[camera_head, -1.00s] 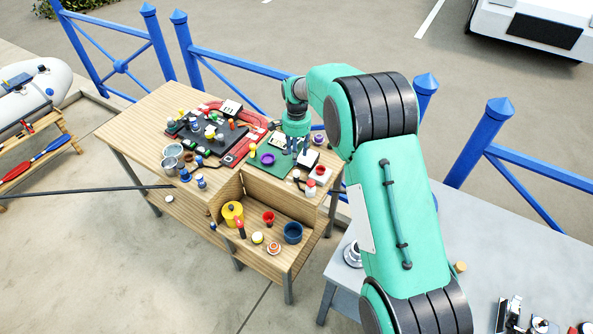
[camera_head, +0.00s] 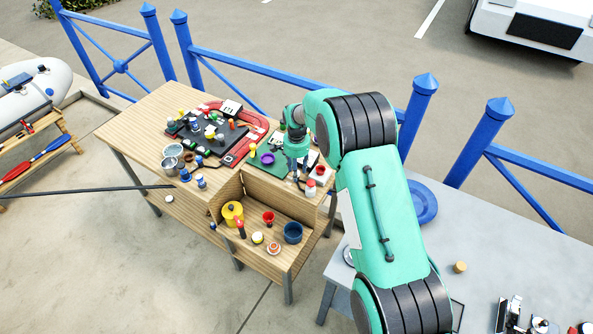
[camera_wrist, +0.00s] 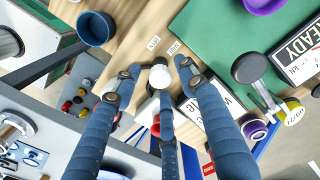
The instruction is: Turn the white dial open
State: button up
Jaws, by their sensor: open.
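The white dial (camera_wrist: 160,74) shows its round white top in the wrist view, on the wooden top beside two small white labels (camera_wrist: 164,45). My gripper (camera_wrist: 157,82) is open, its three dark-blue fingers spread around the dial. Fingertips lie to the left, right and below it in the picture; I cannot tell whether they touch it. In the head view my gripper (camera_head: 297,178) points down over the right part of the wooden workbench (camera_head: 140,115). There its fingers make it hard to tell the dial from nearby small parts.
A green mat (camera_wrist: 222,40) with a purple bowl (camera_wrist: 262,5) lies close by. A black round-topped lever (camera_wrist: 248,66) stands to the right. A blue cup (camera_head: 293,232) is on the lower shelf. A grey table (camera_head: 480,255) stands at right, blue railings (camera_head: 240,65) behind.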

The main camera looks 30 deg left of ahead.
jog(key=shift+c, duration=0.3)
grip_shut()
jog(key=shift+n, duration=0.3)
jog(key=shift+n+b, duration=0.55)
jog(key=shift+n, duration=0.55)
jog(key=n+b, duration=0.1)
jog(key=n, duration=0.3)
jog(key=shift+n, duration=0.3)
jog(key=n+b, duration=0.1)
jog(key=n, duration=0.5)
jog(key=shift+n, duration=0.3)
